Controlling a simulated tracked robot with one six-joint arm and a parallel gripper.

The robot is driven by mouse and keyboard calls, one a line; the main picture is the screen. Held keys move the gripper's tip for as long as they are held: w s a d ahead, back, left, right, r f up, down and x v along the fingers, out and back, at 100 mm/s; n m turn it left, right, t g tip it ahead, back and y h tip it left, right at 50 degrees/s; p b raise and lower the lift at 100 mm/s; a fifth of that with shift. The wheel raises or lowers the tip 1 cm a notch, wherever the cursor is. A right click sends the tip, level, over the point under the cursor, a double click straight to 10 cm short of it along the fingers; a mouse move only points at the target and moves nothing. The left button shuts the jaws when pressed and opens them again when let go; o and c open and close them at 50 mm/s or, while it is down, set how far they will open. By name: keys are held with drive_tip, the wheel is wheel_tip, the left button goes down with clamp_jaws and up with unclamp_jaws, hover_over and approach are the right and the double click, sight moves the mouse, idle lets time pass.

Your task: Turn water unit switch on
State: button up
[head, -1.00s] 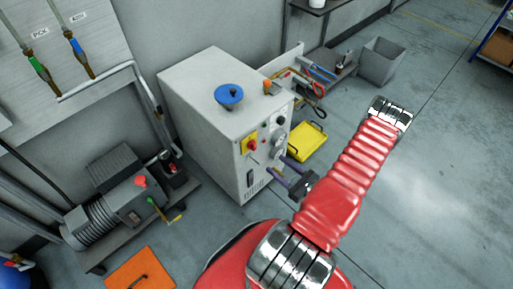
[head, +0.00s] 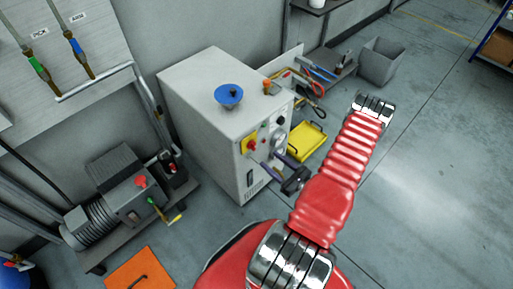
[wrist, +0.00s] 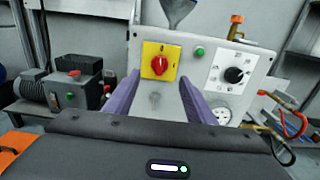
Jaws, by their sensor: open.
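The water unit is a pale grey cabinet (head: 205,115) in the middle of the head view. Its front panel carries a red rotary switch on a yellow plate (wrist: 160,61), which also shows in the head view (head: 250,143). The red knob faces me near the centre of the wrist view. My gripper (wrist: 155,88) has two purple fingers, spread open, one to each side below the switch. Nothing is between them. In the head view my gripper (head: 265,168) is close in front of the panel; whether it touches is unclear.
A green button (wrist: 199,51) and a black dial (wrist: 234,75) sit right of the switch. A blue-topped funnel (head: 229,96) is on the cabinet. A pump (head: 120,205) stands left, a yellow tray (head: 306,141) lies right.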

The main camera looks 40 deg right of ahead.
sight(255, 147)
drive_tip(key=shift+w+a, duration=0.15)
drive_tip(key=shift+w, duration=4.8)
drive_tip(key=shift+c, duration=0.6)
drive_tip(key=c, duration=0.9)
